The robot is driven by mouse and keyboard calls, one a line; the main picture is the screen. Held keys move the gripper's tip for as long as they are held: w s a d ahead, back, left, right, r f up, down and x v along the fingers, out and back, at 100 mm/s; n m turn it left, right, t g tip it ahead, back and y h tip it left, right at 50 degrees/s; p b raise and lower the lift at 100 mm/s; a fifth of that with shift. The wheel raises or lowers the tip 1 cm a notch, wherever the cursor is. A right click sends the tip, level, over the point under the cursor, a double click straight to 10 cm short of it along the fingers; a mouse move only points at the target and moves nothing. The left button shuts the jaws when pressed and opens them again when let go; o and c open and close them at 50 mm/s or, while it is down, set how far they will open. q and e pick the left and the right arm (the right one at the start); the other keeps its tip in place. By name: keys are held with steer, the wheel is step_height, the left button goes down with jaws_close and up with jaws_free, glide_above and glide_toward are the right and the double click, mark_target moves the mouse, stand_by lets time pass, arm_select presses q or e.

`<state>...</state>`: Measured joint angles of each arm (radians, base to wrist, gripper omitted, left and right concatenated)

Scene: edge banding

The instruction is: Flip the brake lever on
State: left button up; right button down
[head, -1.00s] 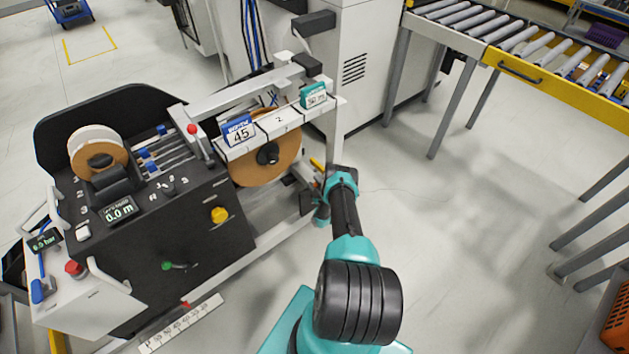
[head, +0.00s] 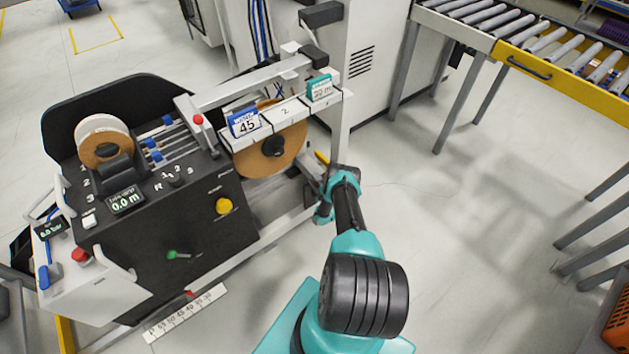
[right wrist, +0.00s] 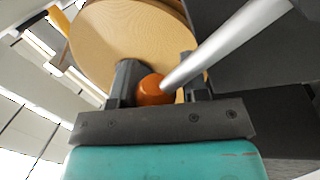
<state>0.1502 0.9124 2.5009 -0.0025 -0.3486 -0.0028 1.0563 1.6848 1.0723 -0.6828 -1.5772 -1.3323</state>
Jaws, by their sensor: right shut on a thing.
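The brake lever shows in the right wrist view as a silver rod (right wrist: 225,45) with an orange-brown knob (right wrist: 152,91) at its lower end. My right gripper (right wrist: 158,78) has one dark finger on each side of the knob and is shut on it. In the head view my right arm reaches in from the bottom to the right end of the black banding machine (head: 150,240), below the tan band roll (head: 262,155). The lever cannot be made out in the head view. My left gripper is not in view.
The tan roll (right wrist: 130,40) is close beyond my right fingers in the wrist view. A white shelf with a blue "45" card (head: 244,123) and a teal card (head: 319,88) is above the arm. A roller conveyor (head: 530,70) stands at right, with open floor before it.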

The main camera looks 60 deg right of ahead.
steer(key=c, duration=0.8)
jaws_free()
steer(key=shift+s+d, duration=0.1)
steer(key=shift+o, duration=0.7)
